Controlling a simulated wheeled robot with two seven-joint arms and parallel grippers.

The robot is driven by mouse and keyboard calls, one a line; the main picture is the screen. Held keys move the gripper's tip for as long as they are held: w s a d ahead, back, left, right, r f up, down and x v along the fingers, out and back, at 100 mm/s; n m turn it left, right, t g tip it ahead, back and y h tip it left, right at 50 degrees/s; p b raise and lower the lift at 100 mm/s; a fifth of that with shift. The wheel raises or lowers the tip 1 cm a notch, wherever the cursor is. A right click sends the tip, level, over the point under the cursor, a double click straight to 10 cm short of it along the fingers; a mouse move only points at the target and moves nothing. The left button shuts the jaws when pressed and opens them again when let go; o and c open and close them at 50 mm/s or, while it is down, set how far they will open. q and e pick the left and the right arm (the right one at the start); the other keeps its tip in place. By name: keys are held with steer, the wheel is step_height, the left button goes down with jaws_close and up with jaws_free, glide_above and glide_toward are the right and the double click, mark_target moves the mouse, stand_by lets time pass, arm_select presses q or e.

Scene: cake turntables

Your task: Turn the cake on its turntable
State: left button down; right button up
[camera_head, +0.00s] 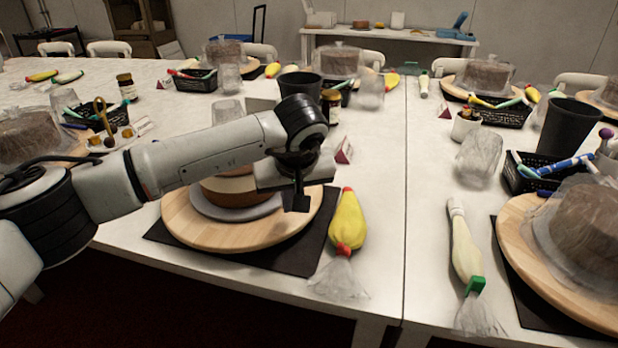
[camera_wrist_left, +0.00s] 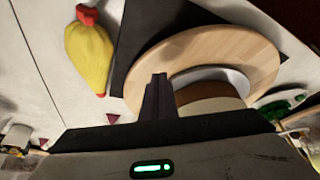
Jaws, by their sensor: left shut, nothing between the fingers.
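The cake (camera_head: 236,192), with brown and cream layers, sits on a grey round board (camera_head: 232,213) on a wooden turntable (camera_head: 185,226). My left arm hides much of the cake's top and back. My left gripper (camera_head: 301,205) is shut and empty, fingers pointing down, by the right side of the cake and over the turntable's right rim in the head view. I cannot tell if it touches. In the left wrist view the shut fingers (camera_wrist_left: 158,80) lie in front of the wooden turntable (camera_wrist_left: 245,50), with the cake (camera_wrist_left: 208,97) just to their right. My right gripper is not in view.
The turntable stands on a black mat (camera_head: 285,260). A yellow piping bag (camera_head: 347,222) lies just right of it. A dark cup (camera_head: 299,85) and a jar (camera_head: 330,106) stand behind. A cream piping bag (camera_head: 464,245) and another wooden turntable (camera_head: 520,245) are further right.

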arm_select(q)
step_height(320, 180, up, 6)
steer(key=p, duration=0.3)
steer(key=shift+p, duration=0.3)
